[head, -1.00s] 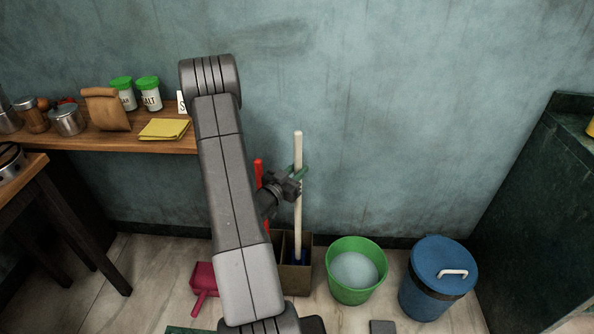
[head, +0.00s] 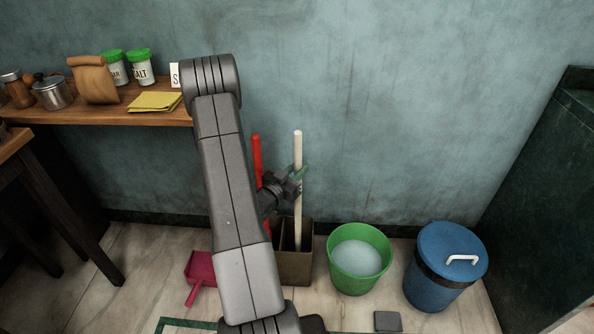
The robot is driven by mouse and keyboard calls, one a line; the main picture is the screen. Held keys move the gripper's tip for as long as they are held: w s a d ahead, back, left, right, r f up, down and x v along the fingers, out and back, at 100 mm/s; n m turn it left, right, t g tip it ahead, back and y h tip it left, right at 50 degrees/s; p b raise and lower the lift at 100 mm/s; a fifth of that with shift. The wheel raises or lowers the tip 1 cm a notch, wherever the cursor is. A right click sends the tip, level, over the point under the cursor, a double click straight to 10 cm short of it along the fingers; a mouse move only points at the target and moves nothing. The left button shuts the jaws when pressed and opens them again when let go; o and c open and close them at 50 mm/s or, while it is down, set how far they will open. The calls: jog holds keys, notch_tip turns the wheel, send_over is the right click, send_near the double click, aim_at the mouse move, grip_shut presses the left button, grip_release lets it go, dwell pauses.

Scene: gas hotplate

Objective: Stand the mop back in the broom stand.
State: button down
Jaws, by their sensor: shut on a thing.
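The mop has a long pale handle (head: 298,150) and stands nearly upright. My gripper (head: 295,181) is shut on this handle, at about its middle. The brown broom stand (head: 296,268) is on the floor against the wall, below my gripper. The mop's lower end is over or inside the stand's right-hand compartment. Its blue head does not show now, and I cannot tell how deep it sits. A red handle (head: 256,150) rises at the stand's left side, partly hidden by my arm.
A green bucket (head: 337,276) stands right of the broom stand, with a blue lidded bin (head: 432,285) beyond it. A red dustpan (head: 201,270) lies at the left. A wooden shelf (head: 90,115) with jars is at upper left. A small grey slab (head: 387,321) lies in front.

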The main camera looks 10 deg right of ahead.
jog(key=shift+f+b, duration=0.95)
dwell(0.7)
jog(key=c, duration=1.1)
grip_release()
jog(key=shift+c, duration=0.2)
jog(key=shift+f, duration=0.1)
jog(key=p+v, duration=0.2)
jog(key=v, duration=1.2)
jog(key=shift+w, duration=0.1)
jog(key=b+x, duration=0.1)
jog(key=x, duration=1.2)
jog(key=shift+w+d+r+b, duration=0.2)
jog(key=shift+w+d+b, duration=0.05)
jog(key=shift+d+b, duration=0.15)
